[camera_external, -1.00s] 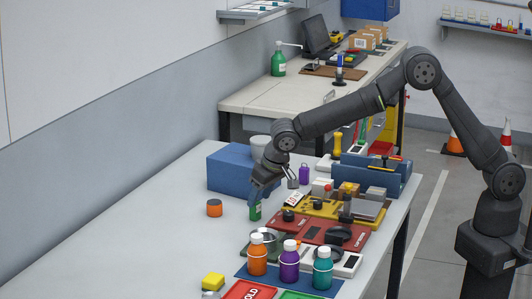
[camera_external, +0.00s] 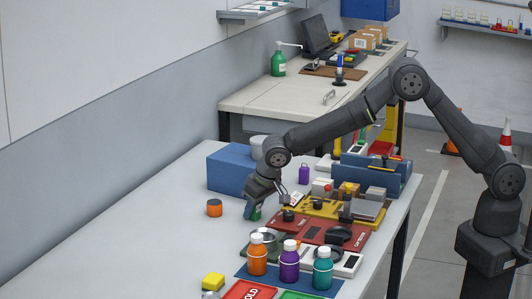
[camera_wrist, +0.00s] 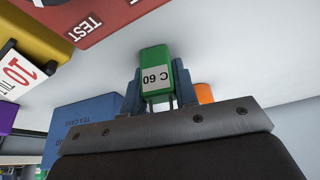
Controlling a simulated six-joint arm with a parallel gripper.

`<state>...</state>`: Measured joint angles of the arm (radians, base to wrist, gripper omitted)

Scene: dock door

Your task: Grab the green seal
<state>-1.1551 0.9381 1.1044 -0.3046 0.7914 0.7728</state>
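The green seal is a small green block with a white label reading "C 60" (camera_wrist: 154,62) in the wrist view. In the external view its green side (camera_external: 256,214) shows at my gripper's tips, partly hidden by a finger. My gripper (camera_external: 251,211) is low over the table, its two fingers (camera_wrist: 157,95) on either side of the green seal. The fingers lie very close to its sides; I cannot tell whether they press on it. The seal appears to be at table level.
To the right are a red tray (camera_external: 310,232) and a yellow tray (camera_external: 325,208) with parts. Orange (camera_external: 257,256), purple (camera_external: 289,262) and teal (camera_external: 322,268) bottles stand in front. The left table is clear.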

